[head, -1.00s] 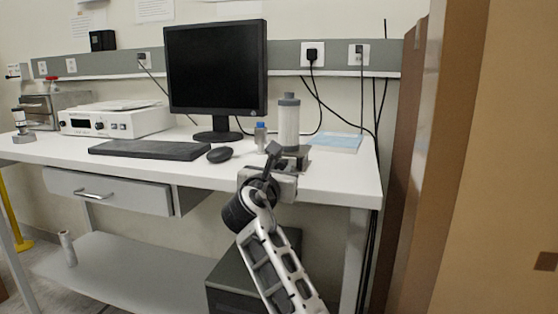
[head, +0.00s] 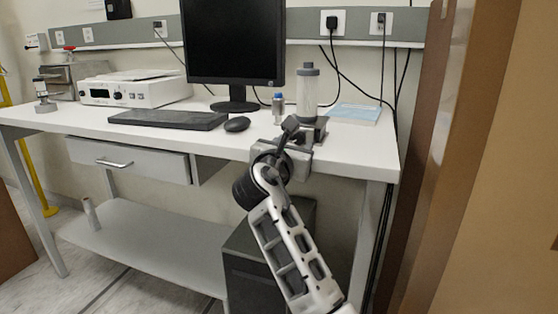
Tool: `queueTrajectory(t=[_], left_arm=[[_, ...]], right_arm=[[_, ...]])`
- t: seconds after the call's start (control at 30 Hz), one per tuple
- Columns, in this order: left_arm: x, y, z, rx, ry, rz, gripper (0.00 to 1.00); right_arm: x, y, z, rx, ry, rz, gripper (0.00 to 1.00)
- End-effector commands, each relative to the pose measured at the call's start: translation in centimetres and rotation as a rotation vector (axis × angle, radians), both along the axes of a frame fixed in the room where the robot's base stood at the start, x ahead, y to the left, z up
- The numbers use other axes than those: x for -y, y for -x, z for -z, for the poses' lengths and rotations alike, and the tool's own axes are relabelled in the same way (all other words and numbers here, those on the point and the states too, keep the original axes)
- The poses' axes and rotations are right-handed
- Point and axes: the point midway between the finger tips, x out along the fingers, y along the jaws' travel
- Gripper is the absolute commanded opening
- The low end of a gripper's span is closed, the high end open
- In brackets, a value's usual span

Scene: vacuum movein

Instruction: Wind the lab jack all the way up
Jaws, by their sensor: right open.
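A dark grey low block, apparently the lab jack (head: 319,131), stands near the front right edge of the white table. A clear cylinder with a grey cap (head: 307,92) stands on it or just behind it; I cannot tell which. My right gripper (head: 289,128) is in front of the jack, at the table's front edge. It is open, with its dark fingers close to the jack's left side. It hides part of the jack, including any knob, and I cannot tell whether it touches. My left gripper is not in view.
A small blue-capped vial (head: 279,106) stands left of the cylinder. A mouse (head: 237,124), keyboard (head: 168,119) and monitor (head: 233,45) are further left. A light blue pad (head: 356,114) lies right of the jack. A tall brown carton (head: 494,160) stands close on the right.

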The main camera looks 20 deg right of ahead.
Motion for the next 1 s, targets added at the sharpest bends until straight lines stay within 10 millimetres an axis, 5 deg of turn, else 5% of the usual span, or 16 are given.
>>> queueTrajectory(t=[0.5,1.0], left_arm=[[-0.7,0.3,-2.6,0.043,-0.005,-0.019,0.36],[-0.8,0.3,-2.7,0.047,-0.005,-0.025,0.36]], right_arm=[[-6.5,9.6,0.0,-0.002,-0.002,-0.002,0.49],[-7.5,11.2,0.0,-0.001,0.0,0.0,0.49]])
